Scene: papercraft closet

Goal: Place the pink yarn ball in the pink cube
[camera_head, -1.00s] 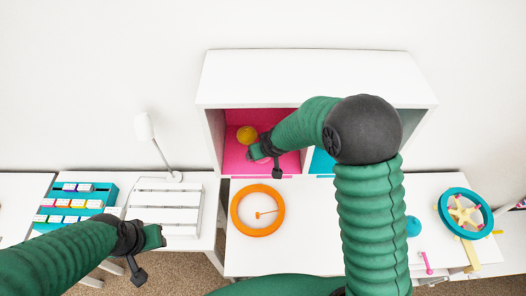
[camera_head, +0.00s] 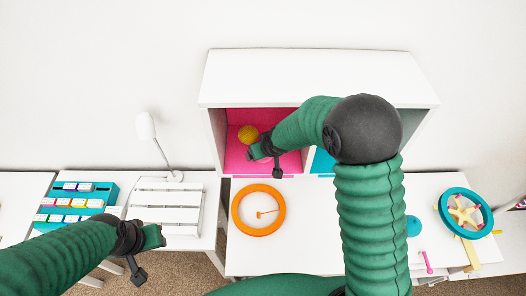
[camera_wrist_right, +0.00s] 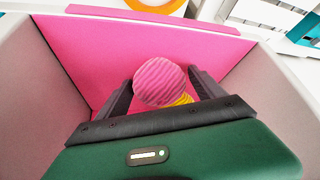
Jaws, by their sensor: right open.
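The pink cube is the left compartment (camera_head: 235,162) of the white shelf, with a pink floor and back. My right gripper (camera_head: 257,154) reaches into it from the right. In the right wrist view the striped pink yarn ball (camera_wrist_right: 160,82) lies over the pink floor (camera_wrist_right: 140,45), between the open fingers of my right gripper (camera_wrist_right: 160,95). A yellow ball (camera_head: 248,133) is in the same compartment; in the wrist view it shows partly behind the pink ball (camera_wrist_right: 183,99). My left gripper (camera_head: 157,237) hangs by the left table's front, and its jaws are unclear.
The shelf (camera_head: 300,78) has a blue compartment (camera_head: 322,162) to the right, partly hidden by my arm. An orange ring (camera_head: 236,212) lies on the table in front. A teal wheel (camera_head: 482,202) is at right. A lamp (camera_head: 146,127) and white slatted crate (camera_head: 170,196) stand left.

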